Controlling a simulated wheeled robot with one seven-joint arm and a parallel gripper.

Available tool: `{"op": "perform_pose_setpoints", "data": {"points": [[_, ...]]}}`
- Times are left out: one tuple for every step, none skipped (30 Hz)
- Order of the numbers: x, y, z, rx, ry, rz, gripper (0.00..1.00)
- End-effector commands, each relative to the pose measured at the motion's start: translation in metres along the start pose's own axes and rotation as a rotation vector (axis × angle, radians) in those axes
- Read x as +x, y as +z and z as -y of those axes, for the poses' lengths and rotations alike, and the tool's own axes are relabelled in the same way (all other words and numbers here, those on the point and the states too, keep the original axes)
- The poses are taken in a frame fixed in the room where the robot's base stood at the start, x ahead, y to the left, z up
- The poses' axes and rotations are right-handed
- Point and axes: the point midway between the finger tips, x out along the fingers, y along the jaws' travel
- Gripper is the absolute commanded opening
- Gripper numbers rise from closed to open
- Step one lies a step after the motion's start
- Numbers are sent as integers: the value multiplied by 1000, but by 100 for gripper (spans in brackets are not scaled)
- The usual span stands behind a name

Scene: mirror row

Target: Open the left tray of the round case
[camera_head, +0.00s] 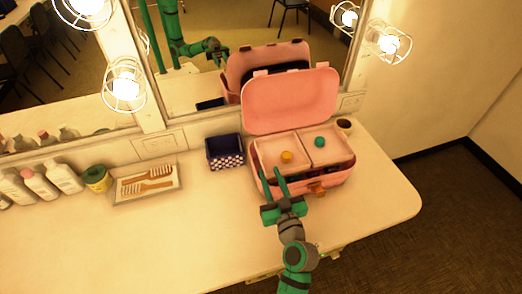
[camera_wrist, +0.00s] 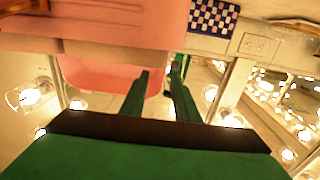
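The pink round-cornered case (camera_head: 290,102) stands open on the counter with its lid raised against the mirror. My gripper (camera_head: 270,171) is at the case's front left, below and left of the yellow knob in the head view. Its green fingers are apart with nothing visible between them. In the wrist view, my gripper (camera_wrist: 160,70) has pink case surfaces (camera_wrist: 120,22) beyond it; the knobs are not visible there.
A blue checkered box (camera_head: 224,152) stands left of the case, and a small dark-topped cup (camera_head: 344,125) stands behind its right side. A comb tray (camera_head: 125,195), green jar (camera_head: 97,179) and several bottles (camera_head: 64,178) line the mirror. The counter's front left is clear.

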Motion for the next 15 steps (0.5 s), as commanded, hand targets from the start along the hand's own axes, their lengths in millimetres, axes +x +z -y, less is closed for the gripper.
{"op": "perform_pose_setpoints", "data": {"points": [[2,0,0,0,-1,0,28],[4,0,0,0,-1,-1,28],[8,0,0,0,-1,-1,28],[11,0,0,-1,-1,-1,28],[15,0,0,-1,-2,0,28],[20,0,1,-1,-2,0,28],[25,-1,1,-1,-2,-1,28],[31,-1,0,-1,-1,-1,28],[38,0,0,0,-1,-1,28],[44,-1,0,-1,-2,-2,28],[49,-1,0,-1,-2,-1,28],[56,0,0,-2,-1,0,28],[62,-1,0,-1,-1,-1,28],[67,0,0,0,-1,0,28],[73,0,0,-1,0,-1,28]]}}
